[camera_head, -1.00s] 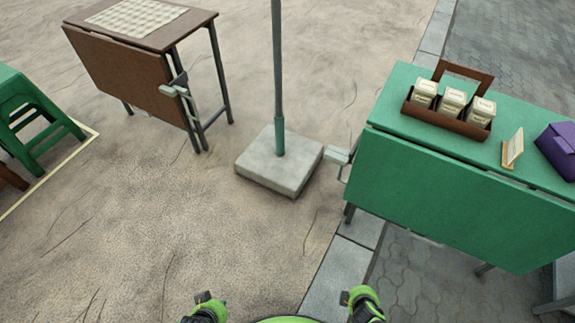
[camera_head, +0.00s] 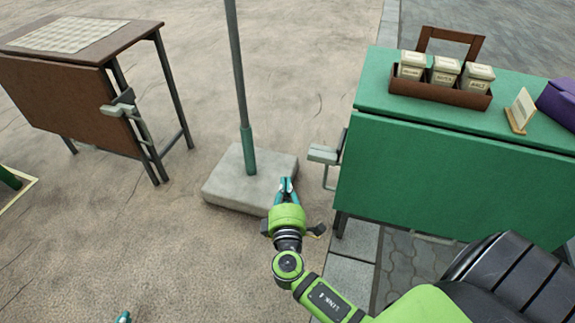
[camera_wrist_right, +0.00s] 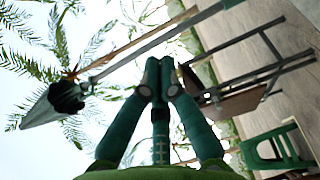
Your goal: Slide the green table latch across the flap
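The green table (camera_head: 420,185) stands at the right with its green flap hanging down its near side. Its pale grey-green latch (camera_head: 323,154) sticks out at the table's left end, near the flap's upper left corner. My right gripper (camera_head: 286,184) is in front of the concrete base, below and left of the latch and apart from it in the picture. Its teal fingers are together and empty, as the right wrist view (camera_wrist_right: 158,72) also shows. Only a teal tip of my left gripper (camera_head: 123,317) shows at the bottom edge; its opening is hidden.
A pole (camera_head: 240,80) rises from a concrete base (camera_head: 245,180) left of the latch. A brown table (camera_head: 70,105) with a similar latch (camera_head: 119,105) stands at the left. A brown caddy (camera_head: 440,90) with boxes, a small sign (camera_head: 521,110) and a purple thing (camera_head: 562,100) are on the green table.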

